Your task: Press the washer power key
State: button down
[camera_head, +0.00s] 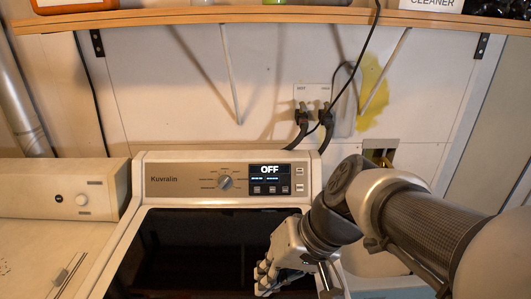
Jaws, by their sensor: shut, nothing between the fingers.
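The washer (160,225) has a pale control panel marked "Kuvralin" along its back edge and a dark lid in front. The panel carries a round dial (226,183) and a dark display (269,171) that reads "OFF". A row of small keys (271,190) lies under the display, and two small light keys (299,180) sit to its right. Their labels are too small to read, so I cannot tell which is the power key. My gripper (265,282) is shut and empty. It shows over the dark lid, in front of the panel and apart from the keys.
A second appliance (100,178) with a knob stands at the left. A wooden shelf (160,18) with bottles runs across the top. Hoses and a cable (325,130) hang from the wall box behind the panel. My arm covers the right side.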

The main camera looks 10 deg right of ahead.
aim_at(300, 171)
jog(key=w+d+r+m+t+y+p, duration=0.1)
jog(key=w+m+t+y, duration=0.15)
jog(key=w, duration=0.65)
jog(key=w+d+m+t+y+p, duration=0.1)
jog(key=w+d+y, duration=0.15)
jog(key=w, duration=0.65)
jog(key=w+d+f+m+t, duration=0.2)
jog(key=w+d+t, duration=0.1)
jog(key=w+d, duration=0.3)
jog(key=w+d+f+m+t+h+p, duration=0.1)
jog(key=w+d+f+m+t, duration=0.1)
jog(key=w+d+t, duration=0.2)
jog(key=w+d, duration=0.3)
jog(key=d, duration=0.2)
jog(key=shift+w+d+f+m, duration=0.25)
jog(key=shift+d+f+m, duration=0.05)
jog(key=shift+d+m, duration=0.05)
jog(key=shift+t, duration=0.25)
jog(key=shift+w+d+f+b, duration=0.3)
jog(key=shift+w+f, duration=0.45)
jog(key=shift+w, duration=0.5)
jog(key=shift+w+d+f+b, duration=0.15)
jog(key=shift+w+f+b, duration=0.15)
jog(key=shift+w+f, duration=0.65)
jog(key=shift+w+d+f+b, duration=0.3)
jog(key=shift+w+f, duration=0.2)
jog(key=shift+w, duration=1)
